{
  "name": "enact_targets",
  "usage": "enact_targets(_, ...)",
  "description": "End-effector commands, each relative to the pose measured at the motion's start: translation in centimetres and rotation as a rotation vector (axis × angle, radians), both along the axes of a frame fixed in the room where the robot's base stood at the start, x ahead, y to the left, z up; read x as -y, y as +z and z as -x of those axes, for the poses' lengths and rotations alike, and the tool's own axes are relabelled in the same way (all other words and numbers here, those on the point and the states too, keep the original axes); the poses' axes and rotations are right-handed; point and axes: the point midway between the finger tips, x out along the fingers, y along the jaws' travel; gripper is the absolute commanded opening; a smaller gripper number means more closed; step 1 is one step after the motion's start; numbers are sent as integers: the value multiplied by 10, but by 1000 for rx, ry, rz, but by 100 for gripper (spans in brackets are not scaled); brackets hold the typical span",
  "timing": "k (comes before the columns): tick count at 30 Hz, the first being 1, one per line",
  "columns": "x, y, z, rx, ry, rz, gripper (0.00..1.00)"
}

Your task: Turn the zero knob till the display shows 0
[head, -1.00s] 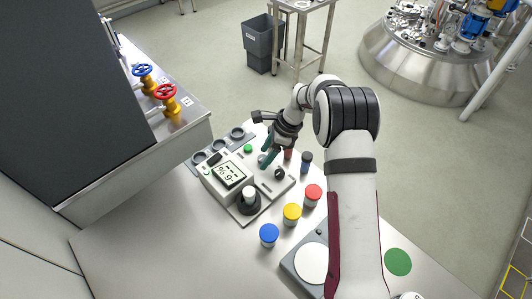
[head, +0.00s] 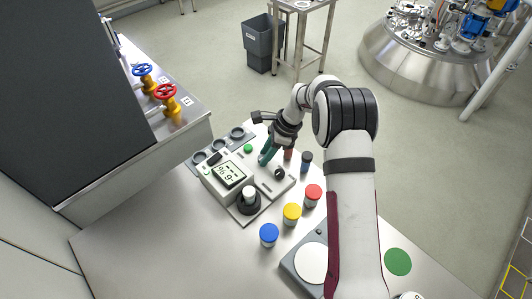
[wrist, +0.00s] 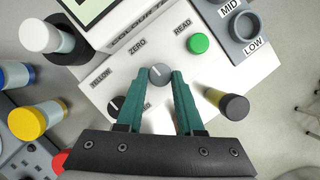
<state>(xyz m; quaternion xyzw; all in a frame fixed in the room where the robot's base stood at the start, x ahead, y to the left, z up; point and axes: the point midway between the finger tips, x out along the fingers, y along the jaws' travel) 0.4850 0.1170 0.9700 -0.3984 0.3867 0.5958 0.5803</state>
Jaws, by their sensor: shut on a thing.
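The zero knob (wrist: 159,75) is a grey round knob below the printed word ZERO in the wrist view. My gripper (wrist: 161,76) has its two green fingers on either side of it, shut on it. In the head view my gripper (head: 264,158) comes down onto the white instrument (head: 239,197) and hides the knob. The display (head: 229,173) sits on the instrument's raised part; its small slanted characters, with a 9 and a percent sign, cannot be read surely. Only a corner of the display (wrist: 84,8) shows in the wrist view.
A black knob (wrist: 117,104) sits close beside the left finger. A green READ button (wrist: 198,43) is beyond, and a dark-capped vial (wrist: 233,107) stands right of the fingers. Blue (head: 269,233), yellow (head: 292,212) and red (head: 313,192) capped vials stand in front of the instrument.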

Motion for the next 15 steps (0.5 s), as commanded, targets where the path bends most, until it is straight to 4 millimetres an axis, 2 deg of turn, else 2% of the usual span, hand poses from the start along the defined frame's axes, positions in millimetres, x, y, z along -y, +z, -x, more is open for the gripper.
enact_targets(8,0,0,-2,-1,159,2,0)
enact_targets(15,-1,0,-4,-2,382,2,0)
